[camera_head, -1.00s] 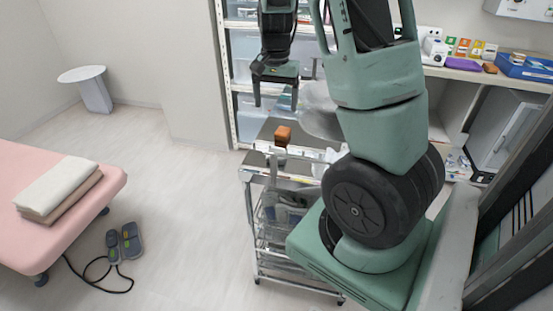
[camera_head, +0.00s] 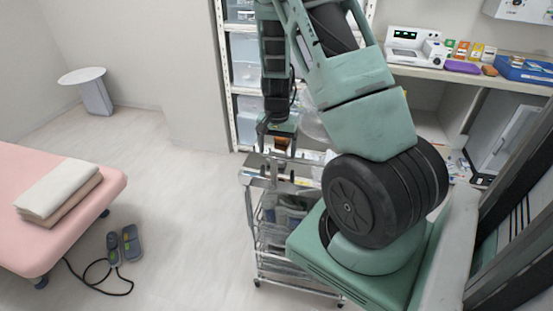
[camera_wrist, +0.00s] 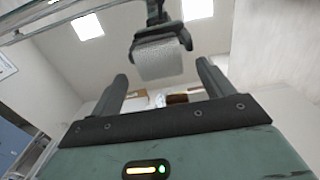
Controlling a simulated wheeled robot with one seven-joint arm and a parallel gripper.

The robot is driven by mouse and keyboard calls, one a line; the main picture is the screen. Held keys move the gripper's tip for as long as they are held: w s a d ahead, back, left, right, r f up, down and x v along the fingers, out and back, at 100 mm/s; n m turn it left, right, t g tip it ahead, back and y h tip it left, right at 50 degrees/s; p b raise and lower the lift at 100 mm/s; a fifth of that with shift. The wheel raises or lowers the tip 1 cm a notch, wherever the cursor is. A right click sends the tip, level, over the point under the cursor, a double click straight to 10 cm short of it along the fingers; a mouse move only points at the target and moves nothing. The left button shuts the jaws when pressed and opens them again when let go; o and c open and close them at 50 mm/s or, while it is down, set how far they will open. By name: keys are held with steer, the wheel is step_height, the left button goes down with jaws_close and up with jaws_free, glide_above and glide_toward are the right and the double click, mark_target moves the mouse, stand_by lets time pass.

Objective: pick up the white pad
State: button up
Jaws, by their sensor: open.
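The cart top near the fingers is partly hidden by my gripper in the head view.
A pink bed (camera_head: 85,215) with folded towels (camera_head: 58,190) stands at left. A grey pedal unit (camera_head: 122,246) with a cable lies on the floor. A shelf rack (camera_head: 226,75) stands behind the cart, and a counter (camera_head: 455,75) with boxes is at right.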

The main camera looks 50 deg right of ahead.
mark_target(277, 155)
step_height(277, 155, down, 2)
steer(key=shift+f, duration=0.1)
steer(key=c, duration=1.1)
step_height(277, 155, up, 10)
steer(key=shift+r, duration=0.1)
steer(key=shift+o, duration=0.5)
